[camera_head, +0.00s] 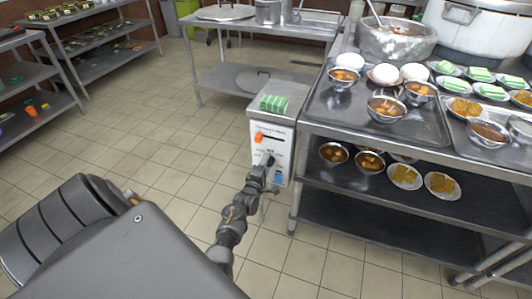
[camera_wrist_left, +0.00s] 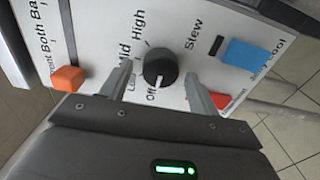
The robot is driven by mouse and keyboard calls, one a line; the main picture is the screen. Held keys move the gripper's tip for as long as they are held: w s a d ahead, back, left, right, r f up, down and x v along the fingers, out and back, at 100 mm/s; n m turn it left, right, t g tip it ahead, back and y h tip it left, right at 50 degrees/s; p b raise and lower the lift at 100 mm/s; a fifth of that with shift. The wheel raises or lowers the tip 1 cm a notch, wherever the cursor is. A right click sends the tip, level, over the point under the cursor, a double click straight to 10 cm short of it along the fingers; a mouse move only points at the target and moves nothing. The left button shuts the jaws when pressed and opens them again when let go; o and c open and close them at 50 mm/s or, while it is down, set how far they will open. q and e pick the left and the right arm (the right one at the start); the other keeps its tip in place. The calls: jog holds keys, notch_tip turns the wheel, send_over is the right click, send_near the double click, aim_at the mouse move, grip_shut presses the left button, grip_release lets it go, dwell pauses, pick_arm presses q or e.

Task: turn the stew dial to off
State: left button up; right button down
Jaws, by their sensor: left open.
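The stew dial is a round black knob (camera_wrist_left: 160,67) with a white mark, on a white control panel (camera_wrist_left: 95,25). In the left wrist view the white mark points down toward the word "Off". "Low", "Mid" and "High" are printed to its left and above, and "Stew" to its right. My left gripper (camera_wrist_left: 158,71) is open, with one finger on each side of the dial; I cannot tell whether they touch it. In the head view my left gripper (camera_head: 268,164) is at the front of the white unit (camera_head: 286,140) and partly hides the dial. My right gripper is not in view.
Green-and-white blocks (camera_head: 273,103) sit on the unit. A steel table (camera_head: 325,125) with bowls stands close on the right. Tiled floor (camera_head: 140,150) is open on the left.

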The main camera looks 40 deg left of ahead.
pick_arm(q)
jog(key=p+v, duration=0.1)
jog(key=v, duration=0.9)
jog(key=shift+s+d, duration=0.2)
jog(key=shift+s, duration=0.15)
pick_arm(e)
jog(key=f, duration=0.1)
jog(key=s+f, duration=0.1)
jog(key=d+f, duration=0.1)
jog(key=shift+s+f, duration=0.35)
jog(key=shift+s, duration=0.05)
